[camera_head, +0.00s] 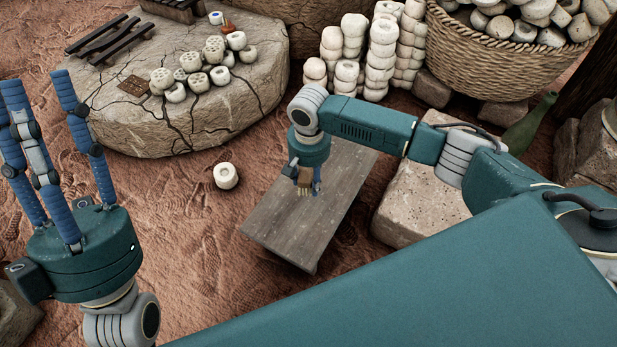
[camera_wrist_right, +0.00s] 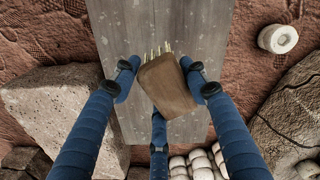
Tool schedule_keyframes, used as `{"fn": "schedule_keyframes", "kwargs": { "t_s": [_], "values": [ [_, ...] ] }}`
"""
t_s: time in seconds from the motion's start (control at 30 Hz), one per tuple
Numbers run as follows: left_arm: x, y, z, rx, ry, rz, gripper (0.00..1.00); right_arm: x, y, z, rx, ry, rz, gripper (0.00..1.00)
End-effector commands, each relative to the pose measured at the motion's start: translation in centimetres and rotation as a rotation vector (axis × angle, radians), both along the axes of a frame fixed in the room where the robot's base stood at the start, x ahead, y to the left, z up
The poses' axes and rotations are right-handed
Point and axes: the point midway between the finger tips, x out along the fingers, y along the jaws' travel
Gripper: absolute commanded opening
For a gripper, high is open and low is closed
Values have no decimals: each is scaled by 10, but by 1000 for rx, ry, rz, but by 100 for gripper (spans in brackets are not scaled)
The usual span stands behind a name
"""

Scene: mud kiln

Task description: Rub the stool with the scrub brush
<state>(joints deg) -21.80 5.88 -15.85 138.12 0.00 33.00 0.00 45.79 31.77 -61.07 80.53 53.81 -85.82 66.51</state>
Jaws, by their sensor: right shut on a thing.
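The stool (camera_head: 290,228) is a grey wooden plank-topped seat in the middle of the head view. Its top also fills the middle of the right wrist view (camera_wrist_right: 145,30). My right gripper (camera_head: 305,183) is over the stool, shut on the scrub brush (camera_head: 304,188). In the right wrist view the brush (camera_wrist_right: 168,88) has a brown wooden block and pale bristles, held tilted between blue fingers. I cannot tell whether the bristles touch the stool top. My left gripper (camera_head: 55,150) is at the left of the head view, raised, its blue fingers apart and empty.
A cracked round stone slab (camera_head: 190,115) with white ringed pieces stands at the back left. One loose white piece (camera_head: 226,176) lies on the ground left of the stool. Stacked pieces (camera_head: 382,50), a full wicker basket (camera_head: 490,45) and a stone block (camera_head: 420,205) are at the right.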

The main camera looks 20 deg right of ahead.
Motion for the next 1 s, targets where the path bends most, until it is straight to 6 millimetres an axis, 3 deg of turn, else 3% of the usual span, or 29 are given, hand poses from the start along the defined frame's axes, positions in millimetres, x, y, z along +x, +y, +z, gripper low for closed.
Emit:
{"fn": "schedule_keyframes", "kwargs": {
  "t_s": [1.0],
  "values": [
    [71, -12, -61, 121, 404, 22, 40, 1, -6, 14, 0, 0, -2, 20]
  ]
}}
